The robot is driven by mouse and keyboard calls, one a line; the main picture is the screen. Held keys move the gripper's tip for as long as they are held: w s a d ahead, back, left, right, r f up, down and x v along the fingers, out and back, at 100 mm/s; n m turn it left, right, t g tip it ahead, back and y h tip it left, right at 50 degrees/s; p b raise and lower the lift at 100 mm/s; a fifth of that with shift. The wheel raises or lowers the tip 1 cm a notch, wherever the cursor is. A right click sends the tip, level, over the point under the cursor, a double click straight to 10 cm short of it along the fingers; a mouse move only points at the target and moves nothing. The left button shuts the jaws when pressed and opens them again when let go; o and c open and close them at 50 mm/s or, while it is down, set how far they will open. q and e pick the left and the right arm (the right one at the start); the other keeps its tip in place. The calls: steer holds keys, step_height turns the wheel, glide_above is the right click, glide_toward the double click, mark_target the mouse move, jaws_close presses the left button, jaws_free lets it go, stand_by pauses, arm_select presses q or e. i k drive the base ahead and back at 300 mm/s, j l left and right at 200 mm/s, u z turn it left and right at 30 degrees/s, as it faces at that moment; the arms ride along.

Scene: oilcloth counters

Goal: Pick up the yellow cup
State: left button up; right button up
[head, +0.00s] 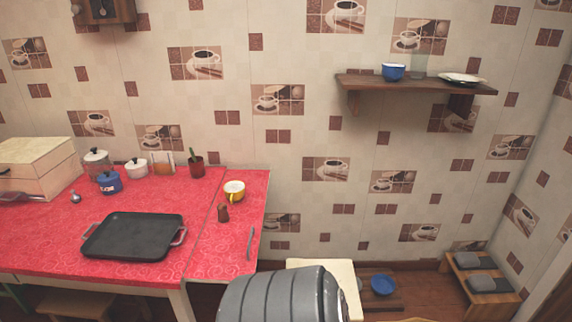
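The yellow cup (234,191) stands upright near the back right of the red counter (232,240). Its outside is yellow and its inside looks white, with a handle towards the front. A small brown shaker-like object (223,213) stands just in front of it, to the left. The wall is close behind the cup. Neither of my grippers shows in the head view, so whether they are open or shut is hidden.
A black griddle tray (133,236) lies left of the cup. Several pots, a blue container (109,183) and a brown pot with a plant (196,166) stand along the back. A utensil (251,243) lies near the right edge. A grey ribbed shape blocks the bottom centre.

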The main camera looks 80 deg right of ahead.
mark_target(234, 191)
steer(key=z, duration=2.85)
